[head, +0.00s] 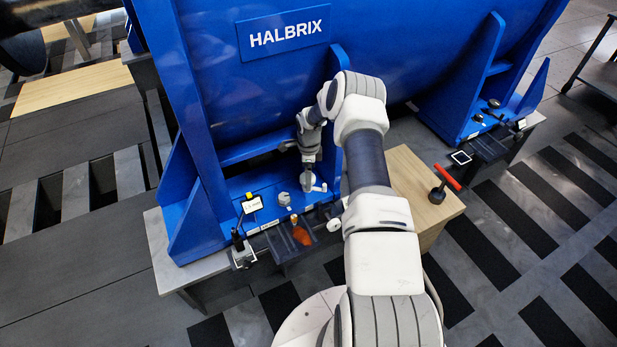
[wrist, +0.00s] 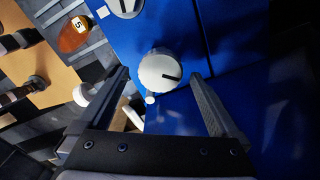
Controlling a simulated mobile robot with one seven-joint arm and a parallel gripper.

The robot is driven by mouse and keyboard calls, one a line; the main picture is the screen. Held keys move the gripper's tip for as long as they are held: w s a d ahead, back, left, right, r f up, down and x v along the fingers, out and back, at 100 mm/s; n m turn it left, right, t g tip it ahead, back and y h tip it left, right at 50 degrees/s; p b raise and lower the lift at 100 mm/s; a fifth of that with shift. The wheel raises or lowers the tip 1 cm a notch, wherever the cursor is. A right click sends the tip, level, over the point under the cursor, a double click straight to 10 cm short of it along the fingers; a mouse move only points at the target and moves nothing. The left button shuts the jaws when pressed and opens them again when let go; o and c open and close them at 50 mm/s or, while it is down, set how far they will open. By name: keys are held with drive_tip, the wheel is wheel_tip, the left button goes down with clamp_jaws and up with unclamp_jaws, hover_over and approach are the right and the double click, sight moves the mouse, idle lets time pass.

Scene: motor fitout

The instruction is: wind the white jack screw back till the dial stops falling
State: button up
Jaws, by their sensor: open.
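A white round screw head (wrist: 160,70) with a dark line on its face stands on the blue motor foot. In the head view, the white screw (head: 307,182) is below my gripper (head: 309,166). In the wrist view, my gripper (wrist: 160,76) is open, with one finger on each side of the screw head and gaps visible on both sides. I cannot tell how far the fingertips are above the foot. The dial (head: 252,205) is a small pale display with a yellow top, left of the screw; its reading is too small to make out.
A grey nut-like piece (head: 284,199) sits left of the screw. A white knob (head: 333,225) is at the foot's front edge, near an orange-handled piece (head: 300,234). The blue motor housing (head: 250,80) rises behind.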

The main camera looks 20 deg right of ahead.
drive_tip(key=shift+f, duration=0.3)
drive_tip(key=c, duration=1.4)
drive_tip(key=shift+n, duration=0.4)
drive_tip(key=n+b, duration=0.2)
drive_tip(key=shift+w+n, duration=0.1)
drive_tip(key=shift+n, duration=0.3)
drive_tip(key=n+b, duration=0.1)
drive_tip(key=n, duration=0.3)
drive_tip(key=shift+b, duration=0.35)
drive_tip(key=n+b, duration=0.1)
drive_tip(key=n, duration=0.3)
drive_tip(key=shift+w, duration=0.15)
drive_tip(key=shift+r+n+b, duration=0.1)
drive_tip(key=shift+n+b, duration=0.2)
drive_tip(key=shift+n, duration=1.8)
